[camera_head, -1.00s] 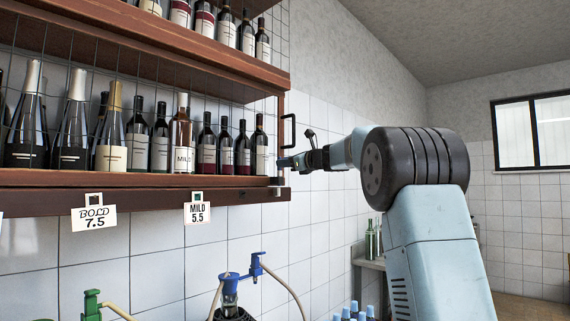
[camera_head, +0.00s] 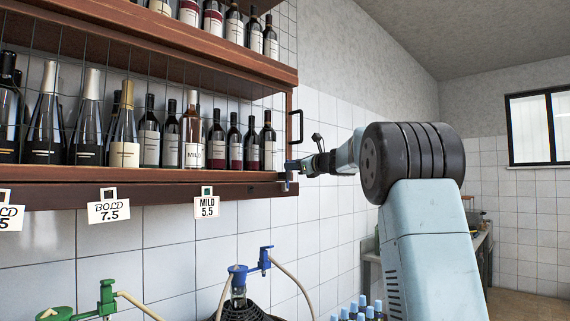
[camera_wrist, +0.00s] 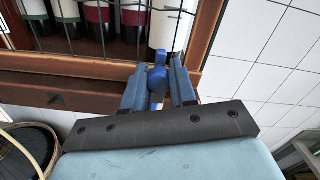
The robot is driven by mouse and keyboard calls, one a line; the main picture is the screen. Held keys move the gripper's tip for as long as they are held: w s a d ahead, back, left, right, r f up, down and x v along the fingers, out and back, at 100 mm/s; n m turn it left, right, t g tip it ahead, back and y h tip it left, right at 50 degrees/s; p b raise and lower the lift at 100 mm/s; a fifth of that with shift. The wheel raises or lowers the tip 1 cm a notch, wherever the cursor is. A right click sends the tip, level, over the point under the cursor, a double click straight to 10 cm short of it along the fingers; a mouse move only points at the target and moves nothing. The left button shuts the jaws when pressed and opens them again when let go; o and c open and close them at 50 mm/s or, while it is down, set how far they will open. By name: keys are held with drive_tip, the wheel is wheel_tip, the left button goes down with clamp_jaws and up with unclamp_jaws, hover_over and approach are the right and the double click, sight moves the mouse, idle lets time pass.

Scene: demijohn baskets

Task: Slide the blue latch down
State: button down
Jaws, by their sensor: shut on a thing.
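The blue latch (camera_wrist: 158,78) is at the lower right corner of the wire-fronted wooden shelf door in the wrist view. Its round knob sits between the two blue-grey fingers of my gripper (camera_wrist: 158,88), which are shut on it. In the head view my gripper (camera_head: 291,166) is at the right end of the shelf's lower edge. A small blue part of the latch (camera_head: 287,182) shows just below it there. The fingers hide much of the latch, so how far it has slid is hard to tell.
A black door handle (camera_head: 296,126) stands just above my gripper. Bottles (camera_head: 192,140) fill the shelf behind wire, with price tags (camera_head: 207,207) hanging below. A blue-topped demijohn pump (camera_head: 238,275) and a green one (camera_head: 107,297) stand beneath. Tiled wall lies to the right.

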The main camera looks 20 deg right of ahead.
drive_tip(key=shift+f, duration=0.3)
drive_tip(key=c, duration=1.2)
unclamp_jaws()
drive_tip(key=shift+d, duration=0.1)
drive_tip(key=o, duration=0.3)
drive_tip(key=shift+w, duration=0.1)
drive_tip(key=v, duration=1.3)
drive_tip(key=shift+s, duration=0.3)
drive_tip(key=shift+d, duration=0.1)
